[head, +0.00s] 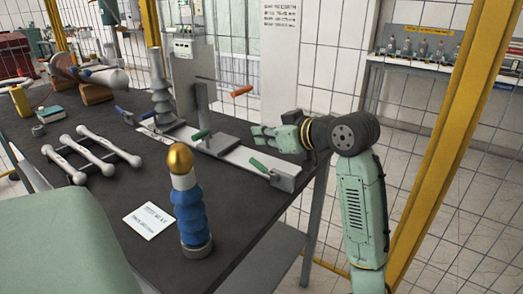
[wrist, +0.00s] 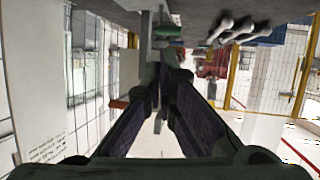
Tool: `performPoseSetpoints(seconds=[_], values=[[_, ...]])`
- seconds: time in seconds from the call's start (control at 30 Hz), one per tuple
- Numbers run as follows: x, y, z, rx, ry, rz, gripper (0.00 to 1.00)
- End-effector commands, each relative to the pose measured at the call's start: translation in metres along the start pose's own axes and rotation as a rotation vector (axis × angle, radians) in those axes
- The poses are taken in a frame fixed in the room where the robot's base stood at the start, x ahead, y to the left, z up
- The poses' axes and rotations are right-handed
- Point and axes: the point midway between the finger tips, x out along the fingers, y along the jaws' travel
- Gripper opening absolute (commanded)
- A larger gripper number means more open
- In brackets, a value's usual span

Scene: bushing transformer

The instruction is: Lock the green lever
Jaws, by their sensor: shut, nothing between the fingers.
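Two green-handled levers show in the head view. The nearer green lever (head: 263,168) lies at the near right end of a light rail on the dark table. The other green lever (head: 200,135) sits farther left along that rail. My gripper (head: 257,133) is shut and empty, pointing left above the rail, to the right of the farther lever and above the nearer one. In the wrist view the closed fingertips (wrist: 167,58) stand just below a green handle (wrist: 169,31) in the picture; I cannot tell whether they touch it. Which lever this is is unclear.
An orange handle (head: 242,91) sticks out from an upright grey post behind the rail. A blue and gold bushing (head: 190,205) stands at the table's front beside a white card (head: 149,220). A yellow post (head: 450,140) rises right of my arm.

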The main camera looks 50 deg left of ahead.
Motion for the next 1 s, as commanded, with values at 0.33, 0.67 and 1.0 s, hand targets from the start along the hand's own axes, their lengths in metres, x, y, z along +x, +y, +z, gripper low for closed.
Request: performPoseSetpoints(seconds=[0.33, 0.67, 1.0], values=[[-0.031, -0.003, -0.033, -0.002, 0.0, 0.0, 0.0], [-0.033, -0.003, -0.035, 0.0, 0.0, 0.0, 0.0], [-0.033, -0.003, -0.035, 0.0, 0.0, 0.0, 0.0]])
